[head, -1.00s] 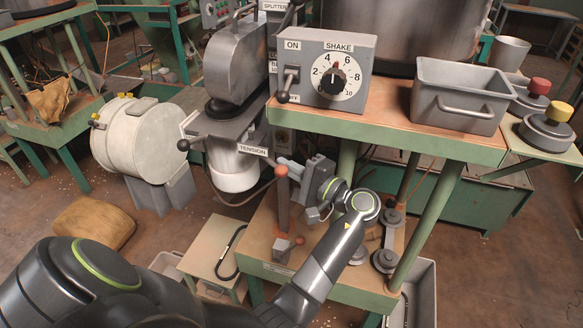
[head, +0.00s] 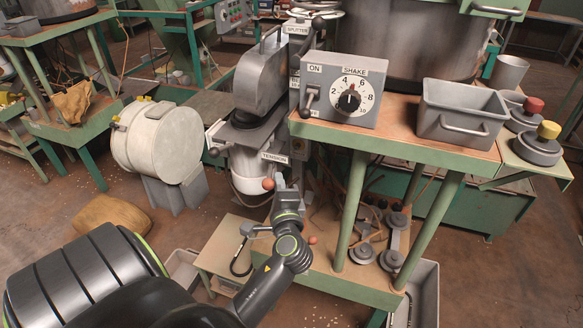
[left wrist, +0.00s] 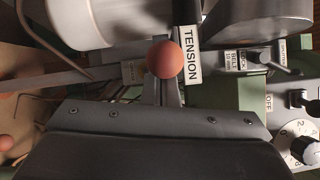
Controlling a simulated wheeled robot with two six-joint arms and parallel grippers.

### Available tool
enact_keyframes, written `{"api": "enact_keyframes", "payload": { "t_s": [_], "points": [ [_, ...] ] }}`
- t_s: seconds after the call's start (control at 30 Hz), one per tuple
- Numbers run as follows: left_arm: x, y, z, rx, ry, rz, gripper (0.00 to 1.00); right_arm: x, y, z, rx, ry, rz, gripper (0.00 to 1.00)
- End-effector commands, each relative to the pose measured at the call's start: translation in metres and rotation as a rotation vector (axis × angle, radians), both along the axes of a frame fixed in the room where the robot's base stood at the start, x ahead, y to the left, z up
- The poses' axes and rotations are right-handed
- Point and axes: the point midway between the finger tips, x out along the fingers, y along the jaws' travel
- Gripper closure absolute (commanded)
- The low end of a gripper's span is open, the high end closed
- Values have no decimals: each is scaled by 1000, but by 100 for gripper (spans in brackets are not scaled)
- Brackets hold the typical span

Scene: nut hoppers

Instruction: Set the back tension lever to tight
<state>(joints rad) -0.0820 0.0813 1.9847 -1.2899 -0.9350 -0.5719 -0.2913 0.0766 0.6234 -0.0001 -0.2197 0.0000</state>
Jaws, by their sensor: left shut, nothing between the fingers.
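A round red-brown knob (head: 268,184) shows just below a white TENSION label (head: 275,158) on the machine in the head view. In the left wrist view the knob (left wrist: 165,59) is close ahead, beside the TENSION label (left wrist: 191,55). My left gripper (head: 280,183) is shut and empty, with its tip right beside the knob. I cannot tell whether they touch. The knob's lever arm is mostly hidden, so its setting is unclear. A second red knob (head: 311,240) sits lower, partly behind my left arm. My right gripper is out of view.
The SHAKE control box (head: 341,90) and a grey bin (head: 459,114) stand on the green-edged bench right of the gripper. A dark-knobbed lever (head: 213,151) sticks out left of the machine. Weights (head: 393,240) lie on the lower shelf. Open floor lies left of the low table.

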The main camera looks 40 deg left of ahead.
Motion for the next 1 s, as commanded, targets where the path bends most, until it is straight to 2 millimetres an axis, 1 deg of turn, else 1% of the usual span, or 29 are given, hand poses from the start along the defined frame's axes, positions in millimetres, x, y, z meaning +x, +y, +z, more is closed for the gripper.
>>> {"api": "enact_keyframes", "payload": {
  "t_s": [0.03, 0.13, 0.3, 0.4, 0.5, 1.0],
  "points": [
    [-5, 5, 2, 6, 4, -38, 100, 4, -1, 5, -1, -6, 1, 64],
    [-11, 10, 1, 5, 4, -114, 100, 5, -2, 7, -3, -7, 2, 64],
    [-17, 17, 0, 2, 1, -205, 100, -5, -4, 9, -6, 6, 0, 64],
    [-20, 21, 0, 0, 0, -200, 100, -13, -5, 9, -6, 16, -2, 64],
    [-22, 24, -1, -1, 1, -199, 100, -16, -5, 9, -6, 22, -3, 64],
    [-25, 28, 0, 0, 1, -194, 100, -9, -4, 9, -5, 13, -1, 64]
  ]
}}
